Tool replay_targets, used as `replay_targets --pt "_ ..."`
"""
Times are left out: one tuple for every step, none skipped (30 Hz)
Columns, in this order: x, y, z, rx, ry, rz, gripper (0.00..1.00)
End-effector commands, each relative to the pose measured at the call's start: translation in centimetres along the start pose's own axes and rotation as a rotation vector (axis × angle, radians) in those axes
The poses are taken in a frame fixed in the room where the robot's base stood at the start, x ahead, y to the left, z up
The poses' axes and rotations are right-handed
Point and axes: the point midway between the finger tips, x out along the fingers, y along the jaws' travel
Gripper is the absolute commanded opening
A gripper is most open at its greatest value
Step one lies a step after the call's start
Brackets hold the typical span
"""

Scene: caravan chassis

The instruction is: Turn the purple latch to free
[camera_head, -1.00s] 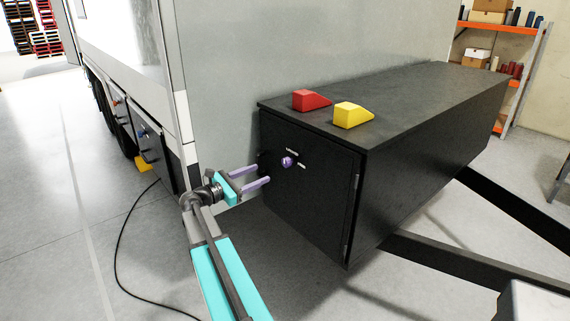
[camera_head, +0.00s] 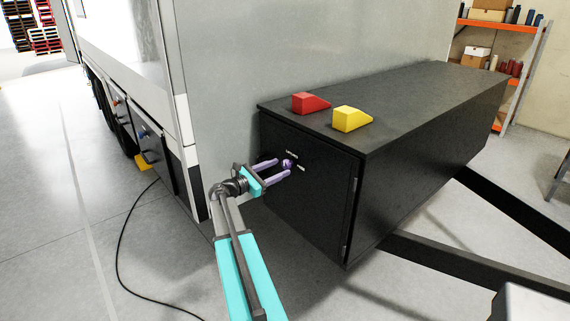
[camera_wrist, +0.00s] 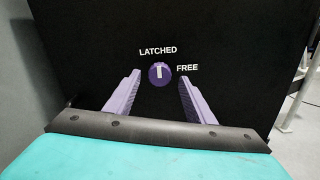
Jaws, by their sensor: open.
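The purple latch (camera_head: 287,163) is a round knob on the door (camera_head: 310,212) of a black box. In the wrist view the knob (camera_wrist: 159,74) carries a pale bar standing nearly upright, pointing toward the word LATCHED above it. The word FREE is to its right. My gripper (camera_head: 284,167) is open, with its two purple fingers pointing at the door. In the wrist view the fingers (camera_wrist: 160,92) lie left and right of the knob and a little below it, with gaps on both sides. No contact with the knob shows.
A red wedge (camera_head: 310,103) and a yellow wedge (camera_head: 351,118) sit on top of the black box (camera_head: 430,98). The grey caravan wall (camera_head: 300,50) rises behind it. Dark chassis beams (camera_head: 450,262) run at the lower right. Open floor lies at the left, with a black cable (camera_head: 119,240).

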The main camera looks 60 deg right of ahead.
Motion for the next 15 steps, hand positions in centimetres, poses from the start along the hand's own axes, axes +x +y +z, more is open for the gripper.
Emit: replay_targets --pt "0.8 0.1 0.2 0.000 0.000 0.000 0.49" --pt "1.2 0.1 0.2 0.000 0.000 0.000 0.49" --pt "1.7 0.1 0.2 0.000 -0.001 -0.001 0.49" --pt "2.1 0.1 0.2 0.000 -0.001 -0.001 0.49" --pt "2.4 0.1 0.2 0.000 -0.001 -0.001 0.49" --pt "2.8 0.2 0.2 0.000 -0.001 0.000 0.49" --pt "3.0 0.2 0.1 0.000 -0.001 0.001 0.49" --pt "3.2 0.1 0.1 0.000 0.000 0.001 0.49" --pt "3.5 0.1 0.1 0.000 -0.001 0.001 0.49" --pt "3.6 0.1 0.1 0.000 -0.001 0.001 0.49" --pt "3.8 0.1 0.1 0.000 -0.001 0.000 0.49" --pt "3.9 0.1 0.1 0.000 0.000 0.000 0.49" --pt "4.0 0.1 0.1 0.000 0.000 0.000 0.49" --pt "4.0 0.1 0.1 0.000 0.000 0.001 0.49" --pt "4.0 0.0 0.0 0.000 0.000 0.001 0.49"
